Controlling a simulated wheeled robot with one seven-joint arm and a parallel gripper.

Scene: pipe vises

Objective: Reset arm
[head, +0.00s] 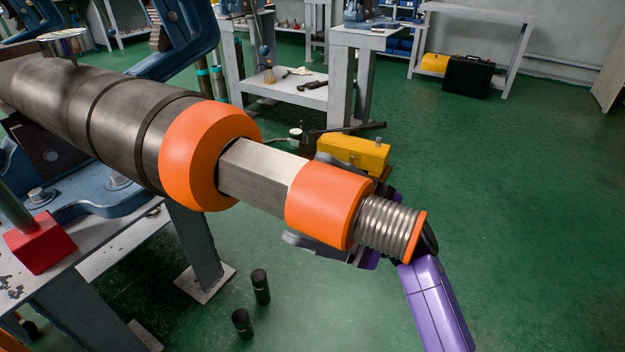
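A thick dark grey pipe (100,110) comes in from the upper left, with a large orange ring (195,155) at its end. A bare metal square shaft (258,175) sticks out of the ring toward the lower right. It carries an orange collar (328,204), then a ribbed metal part (388,226) with an orange end flange (417,238). My gripper (306,199) is mostly hidden behind the collar. Its dark fingers show apart, one above and one below the collar. Whether they touch it cannot be told. My purple arm runs down at lower right.
A blue vise (120,203) and a red block (40,243) are on the workbench (90,262) at left. A yellow toolbox (352,154) is behind the collar. Two black cylinders (261,287) stand below. Green floor at right is clear.

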